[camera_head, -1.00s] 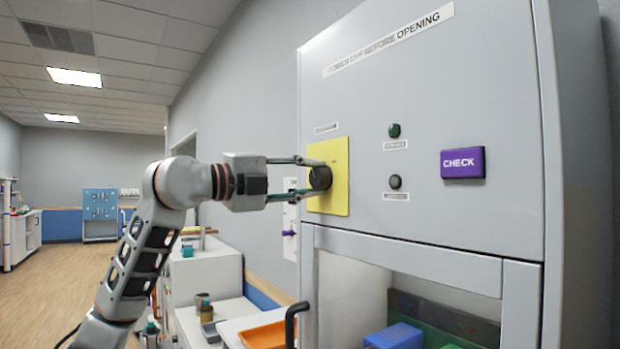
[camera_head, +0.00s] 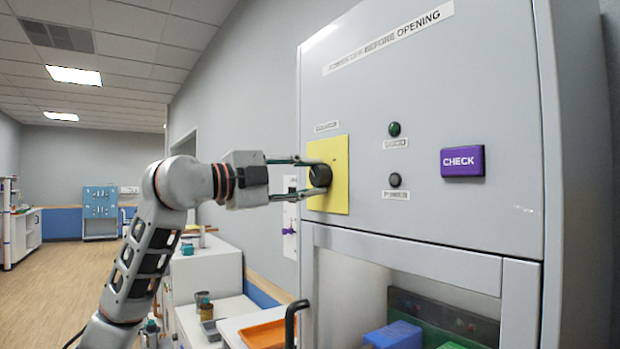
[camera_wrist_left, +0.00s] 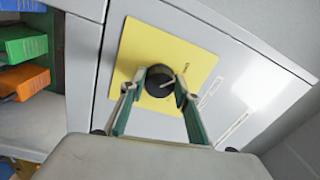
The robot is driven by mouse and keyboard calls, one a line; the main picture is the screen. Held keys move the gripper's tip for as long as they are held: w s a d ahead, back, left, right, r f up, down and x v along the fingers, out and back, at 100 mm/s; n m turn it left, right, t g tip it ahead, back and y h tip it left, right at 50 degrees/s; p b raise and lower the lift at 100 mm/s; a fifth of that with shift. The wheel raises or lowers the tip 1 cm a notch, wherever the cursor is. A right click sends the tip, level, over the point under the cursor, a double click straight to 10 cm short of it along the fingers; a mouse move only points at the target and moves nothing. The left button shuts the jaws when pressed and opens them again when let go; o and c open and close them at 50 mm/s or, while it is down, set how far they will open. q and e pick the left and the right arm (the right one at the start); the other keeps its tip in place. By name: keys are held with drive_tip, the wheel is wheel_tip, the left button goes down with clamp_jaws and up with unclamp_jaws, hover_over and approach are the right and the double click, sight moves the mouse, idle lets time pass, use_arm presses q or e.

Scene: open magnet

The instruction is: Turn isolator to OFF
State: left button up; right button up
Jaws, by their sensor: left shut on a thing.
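The isolator is a black round knob (camera_head: 320,175) on a yellow plate (camera_head: 341,161) at the left of the grey cabinet front. My left gripper (camera_head: 312,178) reaches it from the left and is shut on the knob, one finger on each side. In the left wrist view the knob (camera_wrist_left: 160,80) sits between the two green-sided fingertips (camera_wrist_left: 154,92), with a pale pointer line on its face. The plate's lettering is too small to read. My right gripper is not in view.
Below is a windowed compartment with a blue box (camera_head: 393,335). An orange tray (camera_head: 264,334) lies at lower left.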

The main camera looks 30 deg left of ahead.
use_arm(q)
drive_tip(key=o, duration=1.1)
drive_tip(key=shift+s, duration=0.1)
drive_tip(key=v, duration=1.2)
